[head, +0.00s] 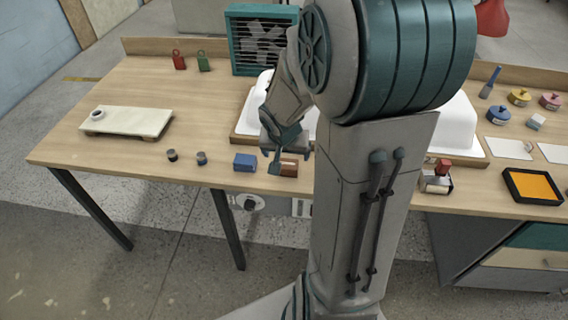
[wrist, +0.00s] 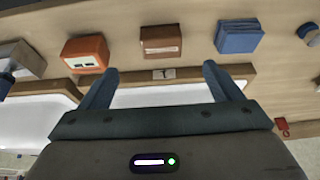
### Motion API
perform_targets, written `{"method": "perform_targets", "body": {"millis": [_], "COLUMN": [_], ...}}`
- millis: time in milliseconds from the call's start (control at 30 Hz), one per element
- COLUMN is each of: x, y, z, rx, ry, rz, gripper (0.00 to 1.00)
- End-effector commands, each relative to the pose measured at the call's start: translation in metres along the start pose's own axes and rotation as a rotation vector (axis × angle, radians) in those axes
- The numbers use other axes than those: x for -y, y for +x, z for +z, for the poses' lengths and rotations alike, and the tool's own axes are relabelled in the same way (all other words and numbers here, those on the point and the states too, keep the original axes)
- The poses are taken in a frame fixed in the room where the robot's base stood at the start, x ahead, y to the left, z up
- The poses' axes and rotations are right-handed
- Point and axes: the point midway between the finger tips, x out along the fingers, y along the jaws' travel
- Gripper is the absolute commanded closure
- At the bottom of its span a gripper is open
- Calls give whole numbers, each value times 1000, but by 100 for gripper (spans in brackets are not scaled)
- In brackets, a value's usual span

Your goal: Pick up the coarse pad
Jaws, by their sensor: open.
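Three block-shaped pads lie in a row in the wrist view: an orange one (wrist: 86,53) with two pale marks, a brown one (wrist: 161,41) with one pale strip, and a blue one (wrist: 238,37). I cannot tell for sure from their marks which is the coarse pad. My gripper (wrist: 160,72) is open and empty, its fingers pointing toward the brown pad, which lies beyond the fingertips. In the head view my gripper (head: 289,153) is over the brown pad (head: 289,168), partly covering it, with the blue pad (head: 245,162) to its left. My arm hides the orange pad there.
White tub shells (head: 458,128) in a wooden frame stand behind the pads. A teal fan box (head: 257,40) is at the back. Two small dark jars (head: 202,158) stand left of the blue pad. A red-handled tool (head: 437,179) and an orange tray (head: 535,187) are right.

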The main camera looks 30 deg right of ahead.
Motion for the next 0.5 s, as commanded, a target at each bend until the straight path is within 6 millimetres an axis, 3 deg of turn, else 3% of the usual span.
{"method": "perform_targets", "body": {"millis": [33,200,500], "x": [0,1,1], "y": [15,46,66], "z": [2,2,-1], "rx": [4,3,1], "ry": [-1,-2,-2], "rz": [0,-1,0], "gripper": [15,15,15]}}
